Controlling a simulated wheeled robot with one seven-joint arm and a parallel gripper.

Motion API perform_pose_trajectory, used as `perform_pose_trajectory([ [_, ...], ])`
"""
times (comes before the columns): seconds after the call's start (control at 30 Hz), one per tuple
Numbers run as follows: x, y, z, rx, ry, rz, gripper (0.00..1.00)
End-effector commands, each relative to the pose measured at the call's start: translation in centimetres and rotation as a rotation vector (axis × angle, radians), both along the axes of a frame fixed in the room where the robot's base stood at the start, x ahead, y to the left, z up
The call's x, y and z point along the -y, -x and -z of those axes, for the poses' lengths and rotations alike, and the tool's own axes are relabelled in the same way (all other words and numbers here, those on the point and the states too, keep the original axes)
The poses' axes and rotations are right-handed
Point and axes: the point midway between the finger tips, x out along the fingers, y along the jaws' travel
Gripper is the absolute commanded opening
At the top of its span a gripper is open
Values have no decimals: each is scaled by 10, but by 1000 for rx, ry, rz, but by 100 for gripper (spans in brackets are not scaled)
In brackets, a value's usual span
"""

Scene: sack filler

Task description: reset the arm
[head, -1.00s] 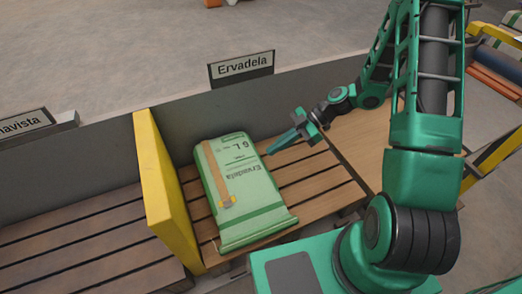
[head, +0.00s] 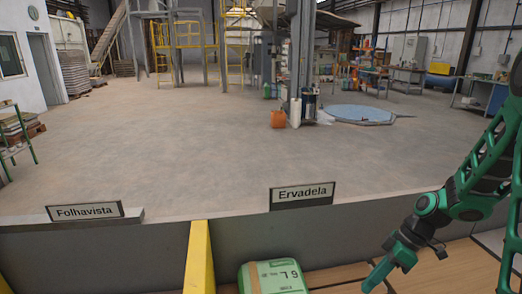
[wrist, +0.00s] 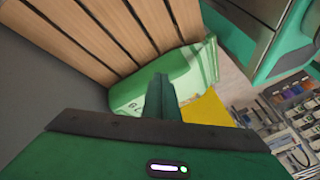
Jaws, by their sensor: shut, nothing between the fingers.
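My gripper (head: 370,286) is at the lower right of the head view, to the right of the green sack (head: 272,278) and apart from it. Its fingers are shut and empty; in the wrist view the closed fingers (wrist: 160,98) point toward the sack (wrist: 185,72). My green arm comes in from the right edge of the head view, partly cut off.
The sack lies on wooden slats (wrist: 120,30) beside a yellow divider (head: 200,258). A low grey wall (head: 100,255) carries signs reading "Folhavista" (head: 85,211) and "Ervadela" (head: 303,194). Beyond it the concrete floor (head: 170,150) is wide and clear, with an orange bucket (head: 278,119) farther back.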

Motion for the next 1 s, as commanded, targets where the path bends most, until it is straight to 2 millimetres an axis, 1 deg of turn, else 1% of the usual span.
perform_pose_trajectory([
  [0.03, 8, 6, -12, -21, 49, 55, 0],
  [0.2, 35, 32, -44, -109, 200, 283, 0],
  [0.37, 58, 62, -74, -173, 318, 528, 0],
  [0.6, 86, 113, -115, -247, 439, 930, 0],
  [0.8, 101, 161, -141, -299, 480, 1274, 0],
  [0.9, 106, 180, -148, -322, 483, 1413, 0],
  [1.0, 108, 194, -152, -341, 480, 1510, 0],
])
